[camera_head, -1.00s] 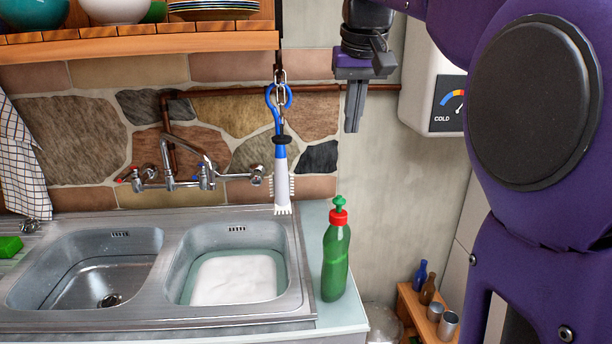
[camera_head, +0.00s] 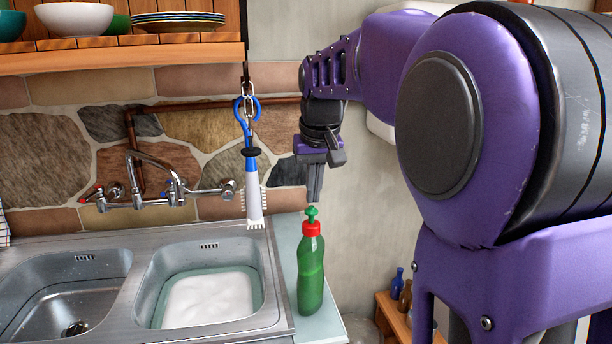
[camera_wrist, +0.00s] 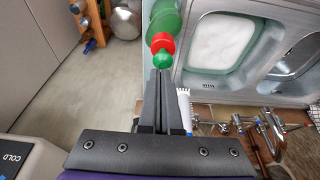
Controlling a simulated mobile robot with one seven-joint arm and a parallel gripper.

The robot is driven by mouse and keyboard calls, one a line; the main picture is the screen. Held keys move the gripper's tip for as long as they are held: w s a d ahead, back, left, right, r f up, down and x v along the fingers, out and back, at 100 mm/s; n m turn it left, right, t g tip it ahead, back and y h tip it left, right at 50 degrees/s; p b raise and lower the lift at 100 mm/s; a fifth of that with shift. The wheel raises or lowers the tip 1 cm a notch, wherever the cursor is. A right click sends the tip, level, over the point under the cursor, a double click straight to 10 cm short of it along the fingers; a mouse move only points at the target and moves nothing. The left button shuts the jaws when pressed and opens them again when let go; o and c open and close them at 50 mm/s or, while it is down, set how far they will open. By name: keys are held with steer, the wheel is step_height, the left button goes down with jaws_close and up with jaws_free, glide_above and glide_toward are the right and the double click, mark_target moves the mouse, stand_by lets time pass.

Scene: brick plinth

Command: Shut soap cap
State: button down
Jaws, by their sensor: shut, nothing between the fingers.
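A green soap bottle (camera_head: 311,275) with a red collar (camera_head: 312,229) stands upright on the pale counter strip right of the sink. Its green cap (camera_head: 312,213) sticks up above the collar. My gripper (camera_head: 315,199) points down, shut and empty, just above the cap in the head view. In the wrist view the green cap (camera_wrist: 163,60) shows at the tips of my gripper (camera_wrist: 160,72), with the red collar (camera_wrist: 162,43) beyond it. I cannot tell whether the fingertips touch the cap.
A double sink (camera_head: 130,292) lies left of the bottle, with foamy water in the right basin. A blue and white brush (camera_head: 253,180) hangs behind the bottle's left side. A wooden shelf (camera_head: 120,52) with dishes is above. A low rack with small bottles (camera_head: 398,285) stands lower right.

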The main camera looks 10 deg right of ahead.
mark_target(311, 212)
steer(key=shift+f, duration=0.25)
steer(key=shift+f+b, duration=0.5)
steer(key=shift+f, duration=0.6)
steer(key=shift+s, duration=0.1)
steer(key=shift+r, duration=0.1)
